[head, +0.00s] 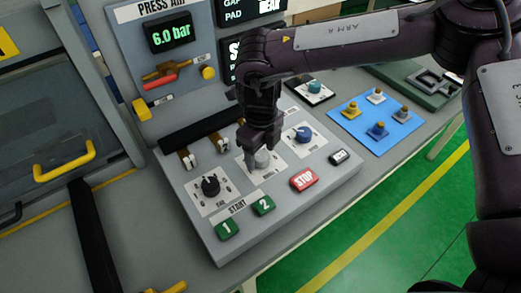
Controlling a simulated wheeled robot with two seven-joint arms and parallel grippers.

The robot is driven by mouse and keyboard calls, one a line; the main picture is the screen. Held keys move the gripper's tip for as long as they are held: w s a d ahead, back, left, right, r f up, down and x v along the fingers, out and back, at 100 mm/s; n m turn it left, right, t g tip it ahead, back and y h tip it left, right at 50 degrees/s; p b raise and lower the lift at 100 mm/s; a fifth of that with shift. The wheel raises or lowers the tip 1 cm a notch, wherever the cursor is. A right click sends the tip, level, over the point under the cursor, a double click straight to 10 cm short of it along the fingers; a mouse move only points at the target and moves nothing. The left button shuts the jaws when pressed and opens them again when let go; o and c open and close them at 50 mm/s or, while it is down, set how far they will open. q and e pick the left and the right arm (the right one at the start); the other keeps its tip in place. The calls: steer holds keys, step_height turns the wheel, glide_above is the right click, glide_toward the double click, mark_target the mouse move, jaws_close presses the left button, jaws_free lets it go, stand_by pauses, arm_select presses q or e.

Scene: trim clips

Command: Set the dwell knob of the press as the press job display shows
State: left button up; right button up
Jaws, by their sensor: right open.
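My right gripper (262,150) points down over the grey knob (262,160) in the middle of the press's control panel. Its jaws are open at this knob; I cannot tell whether they touch it. To the left is a black knob (210,185), to the right a blue knob (304,134), each on a white dial plate. The knob labels are too small to read, so I cannot tell which is dwell. The dark job display (231,48) behind is mostly covered by my right arm; only pieces of its text show. My left gripper is not in view.
Green buttons 1 (227,230) and 2 (263,205) and a red STOP button (303,179) line the panel's front. A teal knob (314,87) and a blue mat (358,118) with several small pieces lie to the right. A gauge reads 6.0 bar (170,35).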

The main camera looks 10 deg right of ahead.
steer(key=shift+f, duration=0.4)
steer(key=c, duration=1)
